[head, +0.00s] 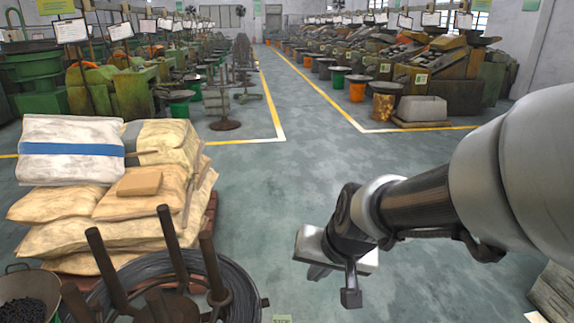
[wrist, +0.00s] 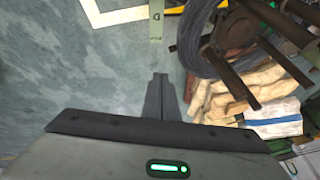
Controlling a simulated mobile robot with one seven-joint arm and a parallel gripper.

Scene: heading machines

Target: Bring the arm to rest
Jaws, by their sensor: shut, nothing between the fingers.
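My gripper (wrist: 159,80) shows in the wrist view with its two dark fingers together and nothing between them. In the head view my gripper (head: 349,296) hangs at the end of my arm at the lower right of centre, pointing down above the grey floor. It touches nothing that I can see. My arm comes in from the right edge and reaches towards the middle of the picture.
A wire coil on a dark post stand (head: 240,290) is left of my gripper. Stacked sacks (head: 70,190) stand behind it at left. A bucket of dark pieces (head: 28,292) is at lower left. Machines line both sides; the aisle floor (head: 310,150) is clear.

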